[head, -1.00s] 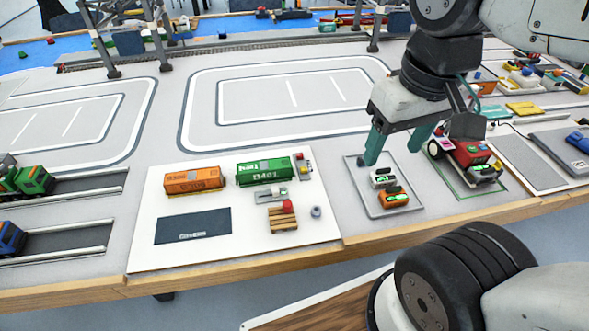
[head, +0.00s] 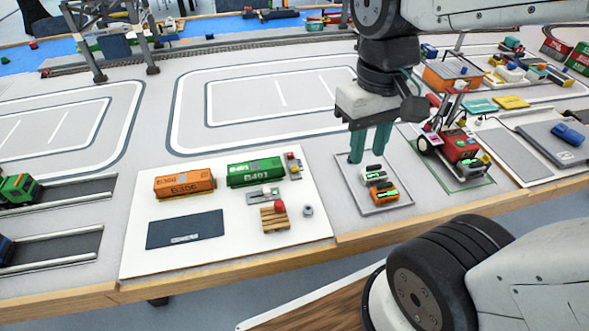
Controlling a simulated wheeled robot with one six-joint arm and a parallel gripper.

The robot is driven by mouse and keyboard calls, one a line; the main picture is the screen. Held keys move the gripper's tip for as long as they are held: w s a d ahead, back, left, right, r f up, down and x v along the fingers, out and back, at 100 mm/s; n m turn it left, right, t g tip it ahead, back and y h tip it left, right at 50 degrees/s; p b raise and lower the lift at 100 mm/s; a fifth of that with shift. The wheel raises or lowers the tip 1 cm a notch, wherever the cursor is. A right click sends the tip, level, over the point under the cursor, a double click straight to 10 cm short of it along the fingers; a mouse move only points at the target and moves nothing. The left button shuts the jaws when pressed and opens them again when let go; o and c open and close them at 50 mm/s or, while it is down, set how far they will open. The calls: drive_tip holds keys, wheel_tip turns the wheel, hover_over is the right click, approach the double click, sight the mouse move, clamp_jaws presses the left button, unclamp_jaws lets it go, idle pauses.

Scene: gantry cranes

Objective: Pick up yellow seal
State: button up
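My gripper (head: 369,156) points down over the far part of a small grey tray (head: 393,209), with its two teal fingers apart and nothing visible between them. On the tray, just below the fingertips, sit a white device with a green top (head: 373,176) and an orange device with a green top (head: 385,194). I cannot make out a yellow seal for certain. A yellow flat plate (head: 512,102) lies at the back right, well away from my gripper.
Right of the tray stands a red vehicle (head: 461,147) on a green-edged pad. The white board (head: 138,220) at left holds an orange container (head: 184,183), a green container (head: 255,172) and a small pallet (head: 274,219). The marked grey table behind my gripper is mostly clear.

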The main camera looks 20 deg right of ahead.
drive_tip(key=w+a+f+g, duration=0.1)
drive_tip(key=w+f+g, duration=0.1)
drive_tip(key=w+f, duration=0.6)
drive_tip(key=m+t, duration=0.2)
drive_tip(key=t, duration=0.1)
hover_over(294, 167)
wheel_tip(294, 167, down, 10)
drive_tip(key=shift+s+f, duration=0.1)
drive_tip(key=shift+f, duration=0.05)
wheel_tip(294, 167, down, 8)
drive_tip(key=shift+r, duration=0.25)
clamp_jaws()
